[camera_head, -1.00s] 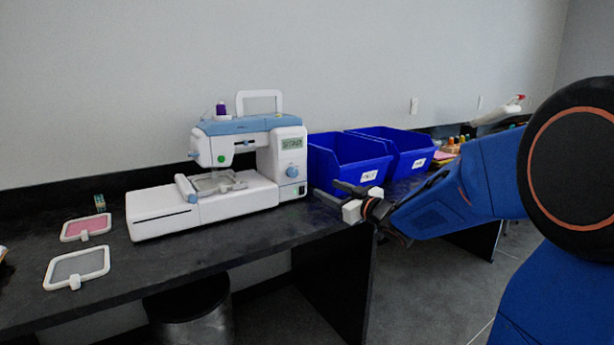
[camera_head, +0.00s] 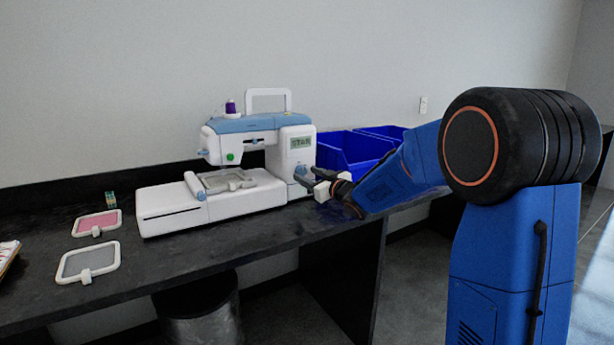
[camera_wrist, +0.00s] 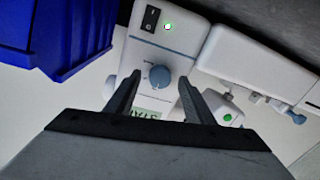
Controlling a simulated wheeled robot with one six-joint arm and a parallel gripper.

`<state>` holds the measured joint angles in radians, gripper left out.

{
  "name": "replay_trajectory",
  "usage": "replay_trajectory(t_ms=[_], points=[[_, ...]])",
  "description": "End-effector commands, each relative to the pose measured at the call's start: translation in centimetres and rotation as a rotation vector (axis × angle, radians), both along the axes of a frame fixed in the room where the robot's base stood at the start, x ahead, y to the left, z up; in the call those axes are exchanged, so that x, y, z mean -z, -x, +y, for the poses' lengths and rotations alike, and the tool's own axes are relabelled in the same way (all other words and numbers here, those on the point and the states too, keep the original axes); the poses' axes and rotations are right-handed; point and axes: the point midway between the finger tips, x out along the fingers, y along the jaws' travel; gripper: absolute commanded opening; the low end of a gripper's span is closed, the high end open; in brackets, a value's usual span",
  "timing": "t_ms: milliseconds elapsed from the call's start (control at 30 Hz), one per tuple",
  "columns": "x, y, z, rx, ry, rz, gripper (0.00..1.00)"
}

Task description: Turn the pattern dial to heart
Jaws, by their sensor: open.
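The white and blue embroidery machine (camera_head: 240,190) stands on the black bench. Its grey-blue pattern dial (camera_wrist: 160,76) shows in the wrist view, on the white front panel, with a small mark beside it. A greenish display (camera_head: 300,142) above the dial seems to read STAR; it is upside down and partly hidden in the wrist view. My gripper (camera_wrist: 155,95) is open, its two dark fingers on either side of the dial's line in the wrist view. Contact cannot be told.
Blue bins (camera_head: 350,150) stand just right of the machine, close to my arm. A pink hoop (camera_head: 97,223) and a grey hoop (camera_head: 88,262) lie on the bench at left. A rocker switch and green light (camera_wrist: 168,26) sit beside the dial on the panel.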

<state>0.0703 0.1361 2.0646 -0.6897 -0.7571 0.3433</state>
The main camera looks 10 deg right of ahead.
Motion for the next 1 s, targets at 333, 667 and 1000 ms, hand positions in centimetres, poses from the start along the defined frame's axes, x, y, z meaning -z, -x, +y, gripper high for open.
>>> replay_trajectory(t_ms=[333,667,1000], points=[[-0.01,-0.96,0.39,0.001,0.0,0.0,0.48],[-0.01,-0.93,0.39,0.0,0.0,0.0,0.07],[0.01,-0.91,0.41,0.0,-0.048,0.016,0.07]])
